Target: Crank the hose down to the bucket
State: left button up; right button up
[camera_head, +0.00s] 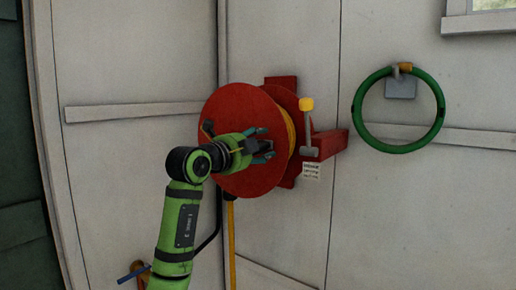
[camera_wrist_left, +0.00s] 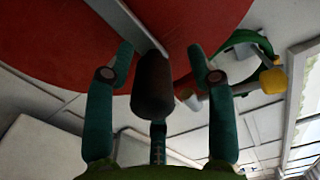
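The red hose reel (camera_head: 225,112) is mounted on the pale wall, with yellow hose (camera_head: 285,122) wound behind its front disc. A length of yellow hose (camera_head: 231,245) hangs straight down below it. My left gripper (camera_head: 264,146) is in front of the disc. The handle joins a grey crank arm (camera_wrist_left: 124,22) across the red disc. My arm and gripper largely hide the handle in the head view. No bucket and no right gripper are in view.
A yellow-knobbed lever (camera_head: 306,104) stands close to the reel's right side, above a small printed label (camera_head: 311,171). A green hose ring (camera_head: 398,152) hangs further right. A blue-handled fitting (camera_head: 133,272) is low at left. The wall between is mostly clear.

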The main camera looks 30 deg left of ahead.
pick_arm(q)
jog(key=shift+f, duration=0.15)
jog(key=shift+s, duration=0.25)
jog(key=s, duration=1.1)
jog(key=shift+s+a, duration=0.25)
jog(key=shift+a, duration=0.15)
